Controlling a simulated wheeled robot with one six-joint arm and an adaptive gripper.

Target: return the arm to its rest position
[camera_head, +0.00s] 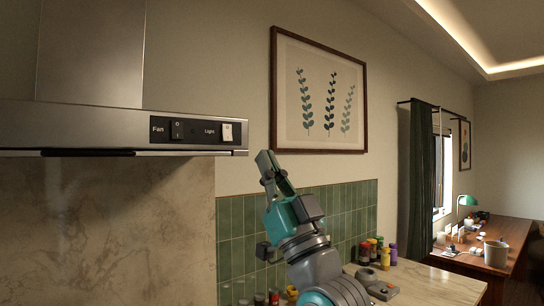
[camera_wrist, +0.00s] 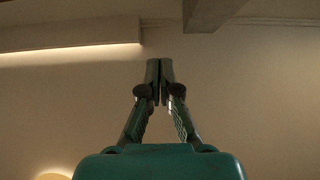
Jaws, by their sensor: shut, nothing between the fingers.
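My gripper (camera_head: 266,160) is raised above the counter in the head view, pointing up and slightly left. It is just right of the range hood's (camera_head: 120,128) front corner and in front of the wall below the framed picture. In the wrist view my gripper (camera_wrist: 159,68) shows its two fingers with their tips together and nothing between them. Behind the fingers there is only wall and ceiling. The lower part of my arm runs down to the bottom edge of the head view.
The hood has a fan switch (camera_head: 177,130) and a light switch (camera_head: 227,132). A framed leaf picture (camera_head: 319,140) hangs on the wall. Several jars (camera_head: 375,252) stand on the counter (camera_head: 430,285) right of my arm. A wooden desk (camera_head: 515,240) is farther right.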

